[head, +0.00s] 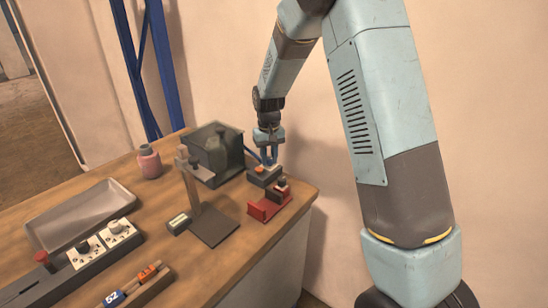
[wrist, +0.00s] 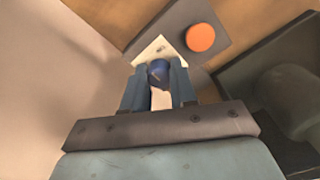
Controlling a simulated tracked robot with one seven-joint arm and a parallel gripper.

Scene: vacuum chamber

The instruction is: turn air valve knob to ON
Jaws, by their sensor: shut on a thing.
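A dark control box (wrist: 180,28) fills the upper middle of the wrist view. It carries a round orange button (wrist: 200,37) and a pale plate (wrist: 150,50). My gripper (wrist: 159,80) is shut on a dark blue knob (wrist: 158,72) in front of that plate, one finger on each side. The plate's markings are too small to read, so I cannot tell the knob's setting. In the head view my gripper (head: 268,157) points down at the same box (head: 264,177) near the table's back right corner. The knob is hidden there by my fingers.
A dark see-through chamber (head: 232,139) stands left of the box, with a red holder (head: 266,209) in front. A post stand (head: 214,228), pink bottle (head: 149,162), grey tray (head: 45,235) and switch panel (head: 35,288) stand further left. The wall is close behind.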

